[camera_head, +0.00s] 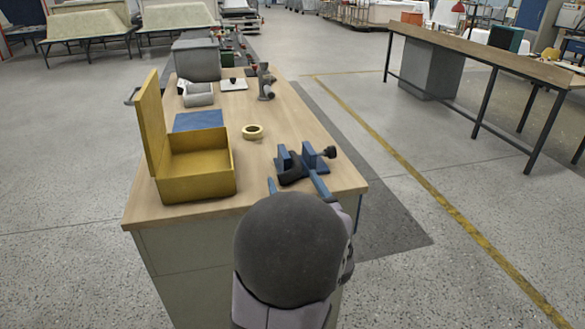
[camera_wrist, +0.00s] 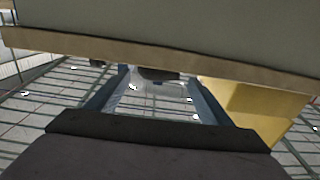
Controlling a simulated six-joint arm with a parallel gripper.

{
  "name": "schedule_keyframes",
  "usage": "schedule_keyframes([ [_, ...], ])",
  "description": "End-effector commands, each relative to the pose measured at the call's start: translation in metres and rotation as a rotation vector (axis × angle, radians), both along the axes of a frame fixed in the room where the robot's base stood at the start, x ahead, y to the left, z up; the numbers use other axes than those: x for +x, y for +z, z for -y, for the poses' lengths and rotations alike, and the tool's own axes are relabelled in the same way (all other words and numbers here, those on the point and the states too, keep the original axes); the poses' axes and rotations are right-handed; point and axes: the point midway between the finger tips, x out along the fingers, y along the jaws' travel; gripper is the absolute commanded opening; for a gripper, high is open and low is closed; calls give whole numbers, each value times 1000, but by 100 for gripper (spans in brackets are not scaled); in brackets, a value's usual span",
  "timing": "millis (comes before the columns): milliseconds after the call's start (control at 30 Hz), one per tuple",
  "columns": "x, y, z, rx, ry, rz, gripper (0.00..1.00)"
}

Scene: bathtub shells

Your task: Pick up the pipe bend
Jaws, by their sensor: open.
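A dark curved piece (camera_head: 293,171), apparently the pipe bend, lies at the near right part of the wooden bench top, against a blue vise (camera_head: 311,157) with a black knob. My gripper (camera_head: 295,184) is at the near edge of the bench, just on the near side of this piece. Its two blue fingers are apart and nothing shows held between them. In the wrist view, which looks upside down, the open fingers (camera_wrist: 155,82) point at the bench edge. A dark shape (camera_wrist: 158,74) shows between them, too little of it to tell what it is.
An open yellow box (camera_head: 196,184) stands left on the bench (camera_head: 247,185), with a blue sheet (camera_head: 198,121) behind it. A tape roll (camera_head: 252,131) lies mid-bench. A power tool (camera_head: 265,82) and grey bin (camera_head: 196,60) are farther back. Bench between tape and tool is clear.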

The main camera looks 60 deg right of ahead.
Motion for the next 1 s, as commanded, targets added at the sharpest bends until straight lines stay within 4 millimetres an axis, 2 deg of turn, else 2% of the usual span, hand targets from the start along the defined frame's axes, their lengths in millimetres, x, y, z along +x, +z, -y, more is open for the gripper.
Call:
schedule_keyframes([
  [100, 14, 1, 10, 1, 4, 1, 74],
  [300, 28, 1, 24, 1, 2, 1, 74],
  [600, 30, 1, 28, 0, 0, 0, 74],
  [633, 30, 1, 28, 0, 0, 0, 71],
  [733, 30, 1, 27, 0, 0, 0, 48],
  [1000, 30, 1, 27, 0, 0, 0, 47],
])
